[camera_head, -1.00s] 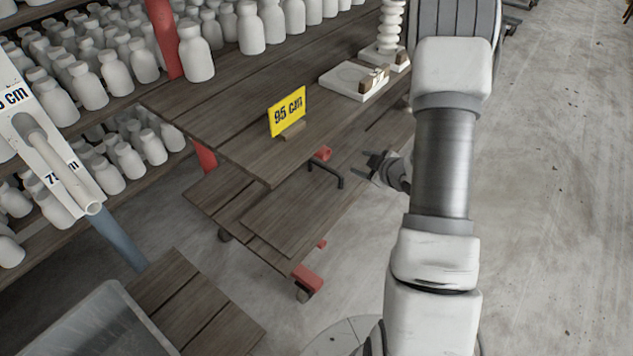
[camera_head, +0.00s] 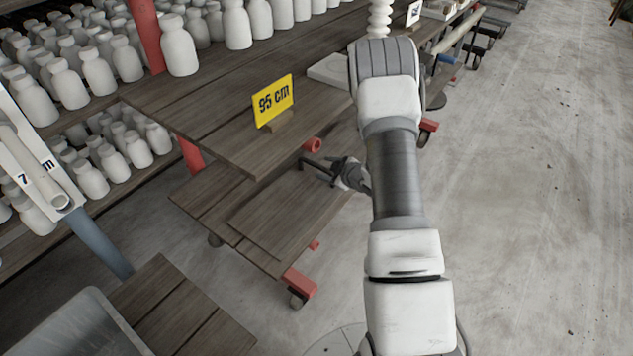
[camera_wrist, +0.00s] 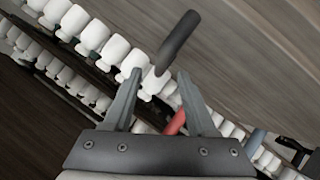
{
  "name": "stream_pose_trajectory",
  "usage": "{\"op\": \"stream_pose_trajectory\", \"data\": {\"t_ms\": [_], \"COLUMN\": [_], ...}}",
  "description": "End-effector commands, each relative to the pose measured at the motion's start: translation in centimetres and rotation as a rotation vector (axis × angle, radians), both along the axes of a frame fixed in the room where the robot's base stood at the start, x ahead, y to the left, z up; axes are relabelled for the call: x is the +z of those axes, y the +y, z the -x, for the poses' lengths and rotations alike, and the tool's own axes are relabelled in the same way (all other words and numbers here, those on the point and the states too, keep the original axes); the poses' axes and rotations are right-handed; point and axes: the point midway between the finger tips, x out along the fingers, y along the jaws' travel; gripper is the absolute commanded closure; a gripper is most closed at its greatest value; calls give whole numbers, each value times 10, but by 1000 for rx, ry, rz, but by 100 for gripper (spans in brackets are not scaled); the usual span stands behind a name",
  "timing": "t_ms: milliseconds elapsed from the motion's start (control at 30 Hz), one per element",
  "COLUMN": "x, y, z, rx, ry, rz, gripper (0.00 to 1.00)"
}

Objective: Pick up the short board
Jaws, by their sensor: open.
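A loose dark wooden board (camera_head: 285,215) lies on the lower shelf (camera_head: 205,195) of the cart, below the table top; it may be the short board, but no label on it shows. My gripper (camera_head: 333,165) is at the right side of the cart, under the table top's edge, near the black handle (camera_head: 315,162). In the wrist view my gripper (camera_wrist: 157,78) is open and empty. A dark rounded bar (camera_wrist: 178,42) shows beyond and between its fingers, apart from them. A wood surface (camera_wrist: 260,50) fills the upper right there.
A yellow "95 cm" sign (camera_head: 273,100) stands on the upper table top (camera_head: 215,110). Shelves of white bottles (camera_head: 95,68) stand to the left. A grey bin (camera_head: 75,330) is at bottom left. The concrete floor (camera_head: 530,220) at right is clear.

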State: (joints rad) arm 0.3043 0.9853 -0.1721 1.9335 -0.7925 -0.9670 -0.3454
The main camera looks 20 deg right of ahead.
Motion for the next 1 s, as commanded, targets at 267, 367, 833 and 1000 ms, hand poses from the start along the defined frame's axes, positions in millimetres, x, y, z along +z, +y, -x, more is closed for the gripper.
{"op": "stream_pose_trajectory", "data": {"t_ms": [267,367,833,1000], "x": [-18,-24,-27,-26], "y": [9,11,14,14], "z": [-23,-36,-46,-46], "rx": [2,1,-1,-1], "ry": [0,-2,-1,-1], "rz": [1,1,0,0], "gripper": [43,43,61,91]}}
